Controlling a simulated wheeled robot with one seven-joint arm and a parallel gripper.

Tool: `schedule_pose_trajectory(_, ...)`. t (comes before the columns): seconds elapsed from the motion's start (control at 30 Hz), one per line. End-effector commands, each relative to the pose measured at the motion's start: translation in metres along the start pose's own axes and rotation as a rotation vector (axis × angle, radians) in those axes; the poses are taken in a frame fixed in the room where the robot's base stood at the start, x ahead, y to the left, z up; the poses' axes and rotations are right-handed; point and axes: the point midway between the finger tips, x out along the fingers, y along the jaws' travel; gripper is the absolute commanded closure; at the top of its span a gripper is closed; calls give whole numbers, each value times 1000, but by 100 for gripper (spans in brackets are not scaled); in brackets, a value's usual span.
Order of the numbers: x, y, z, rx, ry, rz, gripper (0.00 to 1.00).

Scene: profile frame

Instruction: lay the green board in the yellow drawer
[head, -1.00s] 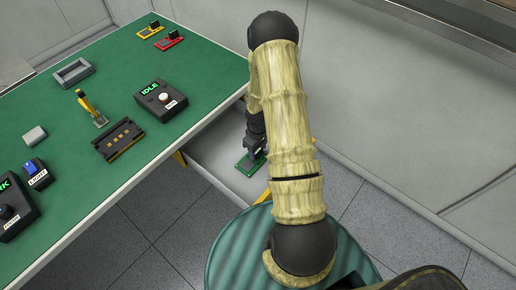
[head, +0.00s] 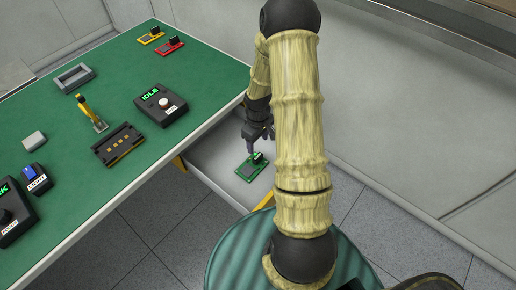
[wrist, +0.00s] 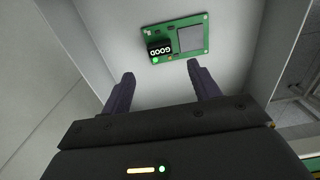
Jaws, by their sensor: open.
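The green board (head: 249,168) lies flat on the pale floor of the open drawer (head: 216,172), whose yellow edge (head: 263,196) shows at the front. In the wrist view the board (wrist: 190,41) carries a black block reading GOOD and a grey square, and it lies apart from the fingers. My gripper (head: 258,142) is just above the board in the head view. In the wrist view my gripper (wrist: 160,85) has its two fingers spread, with nothing between them. My arm hides the right part of the drawer.
The green table (head: 110,195) is left of the drawer. On it are a black IDLE box (head: 160,106), a black slotted fixture (head: 118,144), a grey frame (head: 73,78), and yellow (head: 151,36) and red (head: 170,46) boards. Drawer walls stand close around the gripper.

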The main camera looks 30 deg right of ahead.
Motion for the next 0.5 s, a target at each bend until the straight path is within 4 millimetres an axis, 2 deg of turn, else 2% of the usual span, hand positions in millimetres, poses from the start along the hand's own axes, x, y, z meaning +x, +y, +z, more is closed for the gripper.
schedule_pose_trajectory(0.1, -21, 1, 0, 2, 4, 3, 39)
schedule_pose_trajectory(0.2, -32, 1, 0, 1, 2, 2, 39)
schedule_pose_trajectory(0.5, -38, 0, 0, 0, 0, 0, 39)
